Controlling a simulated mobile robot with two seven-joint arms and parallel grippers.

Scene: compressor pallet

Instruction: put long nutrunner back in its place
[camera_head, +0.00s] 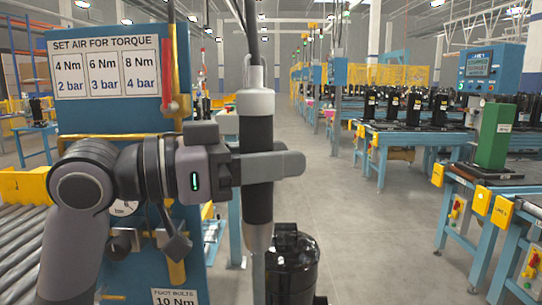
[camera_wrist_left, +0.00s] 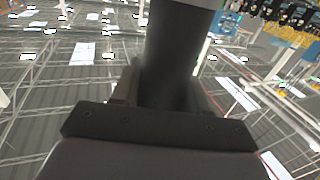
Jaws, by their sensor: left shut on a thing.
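The long nutrunner (camera_head: 257,130) is an upright tool with a light grey collar, a black body and a grey lower part, in the middle of the head view. A cable or hose runs up from its top. My left gripper (camera_head: 268,168) is shut around its black body, coming in from the left. In the left wrist view the dark nutrunner body (camera_wrist_left: 176,60) stands between the fingers. The lower end of the nutrunner runs down in front of or beside a black compressor (camera_head: 292,265), and I cannot tell whether they touch. My right gripper is not in view.
A blue panel (camera_head: 110,110) with a torque sign (camera_head: 106,68) stands close behind my left arm. A red tool (camera_head: 170,75) hangs at its right edge. A roller conveyor (camera_head: 22,245) lies at left. Blue tables with compressors (camera_head: 415,105) stand at right. The aisle floor (camera_head: 355,220) is clear.

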